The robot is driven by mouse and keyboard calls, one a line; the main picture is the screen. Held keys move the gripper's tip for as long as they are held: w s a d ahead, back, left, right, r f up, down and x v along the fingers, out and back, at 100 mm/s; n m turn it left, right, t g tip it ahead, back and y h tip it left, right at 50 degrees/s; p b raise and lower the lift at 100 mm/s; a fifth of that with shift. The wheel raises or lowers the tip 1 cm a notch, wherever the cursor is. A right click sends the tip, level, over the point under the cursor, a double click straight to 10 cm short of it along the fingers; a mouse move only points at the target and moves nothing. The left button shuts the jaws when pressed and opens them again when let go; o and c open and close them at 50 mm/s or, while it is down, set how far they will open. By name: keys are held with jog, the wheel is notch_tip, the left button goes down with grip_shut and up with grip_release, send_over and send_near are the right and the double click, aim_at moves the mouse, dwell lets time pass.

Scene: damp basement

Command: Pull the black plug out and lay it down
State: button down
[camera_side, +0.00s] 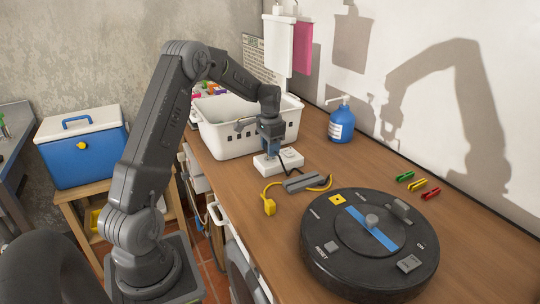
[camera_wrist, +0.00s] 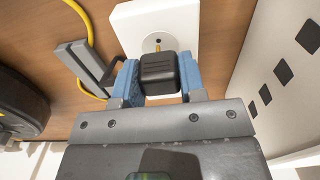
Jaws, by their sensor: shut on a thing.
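My gripper (camera_side: 271,150) is over the white socket block (camera_side: 291,160), beside the white basket. In the wrist view its two blue fingers (camera_wrist: 159,78) are shut on the sides of the black plug (camera_wrist: 159,70). The white socket block (camera_wrist: 126,24) lies beyond the plug, with a round outlet (camera_wrist: 157,40) showing past the plug's end. A brass-coloured pin shows between plug and outlet; I cannot tell whether its tip is still in the hole. In the side view the plug is mostly hidden by the fingers, and a black cord (camera_side: 286,170) runs out beside the block.
A grey bar (camera_side: 300,182) with a yellow cord and yellow plug (camera_side: 269,206) lies in front. A big black round device (camera_side: 340,275) fills the near right. The white basket (camera_side: 225,135) stands close behind.

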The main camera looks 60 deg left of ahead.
jog(key=shift+r, duration=2)
jog(key=s+d+r, duration=0.1)
jog(key=s, duration=0.9)
jog(key=s+d+r, duration=0.1)
jog(key=s+d, duration=0.1)
jog(key=s, duration=0.8)
send_over(253, 190)
notch_tip(253, 190, down, 6)
jog(key=shift+f, duration=2.2)
jog(key=shift+f, duration=0.55)
